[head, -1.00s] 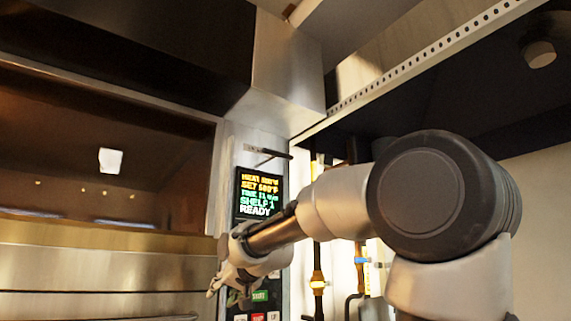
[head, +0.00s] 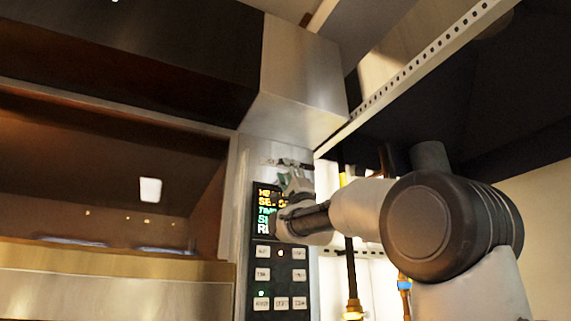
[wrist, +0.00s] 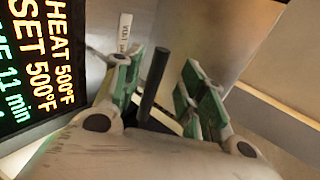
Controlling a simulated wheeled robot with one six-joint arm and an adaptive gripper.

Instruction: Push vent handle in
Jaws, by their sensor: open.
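The vent handle (wrist: 153,84) is a dark rod sticking out from the metal panel. In the wrist view it stands between the two green-padded fingers of my gripper (wrist: 163,68), with a visible gap to the right finger and little gap to the left one. I cannot tell whether it touches a finger. My gripper is open. In the head view my gripper (head: 290,172) is raised at the top of the control panel, in front of the handle's place, and hides most of the handle. A small vent label (wrist: 124,32) is on the panel beside the handle.
The oven's lit display (head: 266,207) is just below and left of my gripper, partly covered by my arm. Several buttons (head: 281,277) are beneath it. A metal hood box (head: 292,95) overhangs above. Pipes (head: 352,290) and a perforated rail (head: 420,68) are to the right.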

